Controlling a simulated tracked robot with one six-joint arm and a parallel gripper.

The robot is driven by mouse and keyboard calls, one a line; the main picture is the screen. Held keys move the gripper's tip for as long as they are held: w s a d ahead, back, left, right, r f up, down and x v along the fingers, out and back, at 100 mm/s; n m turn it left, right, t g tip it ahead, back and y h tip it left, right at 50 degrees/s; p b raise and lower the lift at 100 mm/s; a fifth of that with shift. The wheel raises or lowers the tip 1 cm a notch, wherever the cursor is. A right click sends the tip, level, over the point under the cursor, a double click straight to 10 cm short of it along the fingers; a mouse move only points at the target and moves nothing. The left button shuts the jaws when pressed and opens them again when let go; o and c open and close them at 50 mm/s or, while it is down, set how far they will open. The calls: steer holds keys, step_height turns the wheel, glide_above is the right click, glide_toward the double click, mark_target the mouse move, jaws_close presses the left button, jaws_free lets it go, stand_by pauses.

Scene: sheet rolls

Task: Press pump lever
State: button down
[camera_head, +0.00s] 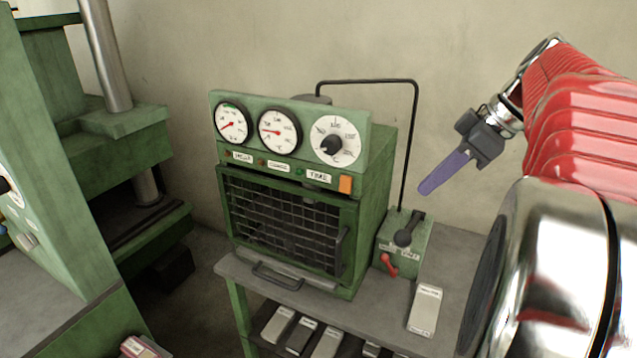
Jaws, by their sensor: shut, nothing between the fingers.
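The pump is a small green box (419,252) on the grey table, to the right of the green oven. A black lever (409,233) with a rounded lower end slants across its top. A small red lever (388,264) is on its front, and a label between them is too small to read. My gripper (427,189), with purple fingers, is shut and empty. It appears above and slightly right of the black lever in the picture, with a visible gap. It points down and to the left.
The green oven (368,215) has gauges, a dial and a barred door. A thin black pipe (415,130) rises from the pump and bends behind the oven. A pale labelled block (425,310) lies on the table (455,245). A large green press (110,190) stands left.

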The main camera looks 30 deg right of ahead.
steer(key=d, duration=0.1)
steer(key=d+r, duration=0.1)
steer(key=shift+s+d+n, duration=0.3)
steer(key=shift+s+d, duration=0.05)
steer(key=shift+s, duration=0.05)
steer(key=shift+f, duration=0.1)
glide_above(410, 235)
steer(key=f, duration=0.8)
steer(key=shift+w+a, duration=0.15)
steer(key=shift+a, duration=0.2)
steer(key=f, duration=0.3)
steer(key=shift+d, duration=0.2)
steer(key=shift+d+f, duration=0.1)
steer(key=shift+f, duration=0.5)
steer(key=shift+s, duration=0.2)
